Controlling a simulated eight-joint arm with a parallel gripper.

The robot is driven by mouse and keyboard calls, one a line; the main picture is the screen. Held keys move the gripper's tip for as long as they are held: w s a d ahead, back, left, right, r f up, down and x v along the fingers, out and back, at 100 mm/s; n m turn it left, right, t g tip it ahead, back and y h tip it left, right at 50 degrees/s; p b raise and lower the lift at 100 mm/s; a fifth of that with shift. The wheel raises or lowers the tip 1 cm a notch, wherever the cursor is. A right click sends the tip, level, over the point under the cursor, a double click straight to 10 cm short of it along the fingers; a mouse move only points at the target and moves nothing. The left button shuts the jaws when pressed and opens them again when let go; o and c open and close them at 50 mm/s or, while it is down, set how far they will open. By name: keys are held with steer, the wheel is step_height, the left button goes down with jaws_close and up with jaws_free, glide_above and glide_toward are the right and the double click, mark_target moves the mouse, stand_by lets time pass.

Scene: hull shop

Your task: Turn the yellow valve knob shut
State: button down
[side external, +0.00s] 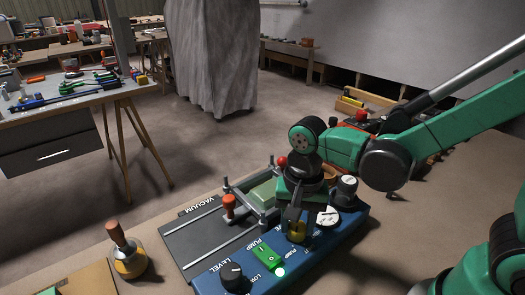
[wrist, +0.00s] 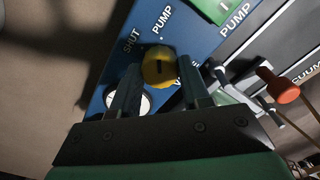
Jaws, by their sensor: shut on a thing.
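The yellow valve knob (wrist: 159,68) sits on a blue control panel (wrist: 118,70). It has a short dark pointer mark, upright in the wrist view, with the printed words SHUT and PUMP above it on the panel. In the side external view the knob (side external: 297,233) is partly covered by a finger. My gripper (wrist: 159,85) comes from above with its two fingers on either side of the knob, shut on it. The fingertips partly hide the panel print around the knob.
Red-handled clamps (side external: 229,204) stand behind on the grey vacuum bed (side external: 195,242). A wooden-handled pot (side external: 128,262) stands left.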

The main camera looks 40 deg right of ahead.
mark_target(297, 226)
steer(key=n, duration=1)
steer(key=shift+n, duration=0.4)
stand_by(0.4)
steer(key=shift+c, duration=2.1)
jaws_free()
steer(key=shift+r, duration=0.1)
steer(key=shift+r, duration=2.75)
steer(key=shift+d, duration=0.1)
